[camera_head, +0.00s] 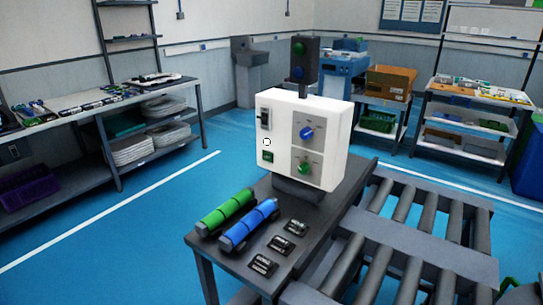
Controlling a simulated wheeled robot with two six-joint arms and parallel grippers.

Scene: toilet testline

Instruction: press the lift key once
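A white control box (284,140) stands on a dark table (335,212). Its front carries a black rocker-like switch (265,118), a small green switch (268,156), a blue knob (306,133), a green knob (303,168) and a small round white mark (267,142). Three small black labelled blocks lie on the table in front of it: a near one (263,265), a middle one (281,245) and a far one (297,227). Their labels are too small to read, so I cannot tell which part is the lift key. Neither of my grippers is in view.
A green cylinder (227,212) and a blue cylinder (249,223) lie left of the blocks. A roller conveyor (418,225) adjoins the table on the right. Blue floor (120,240) is open at left.

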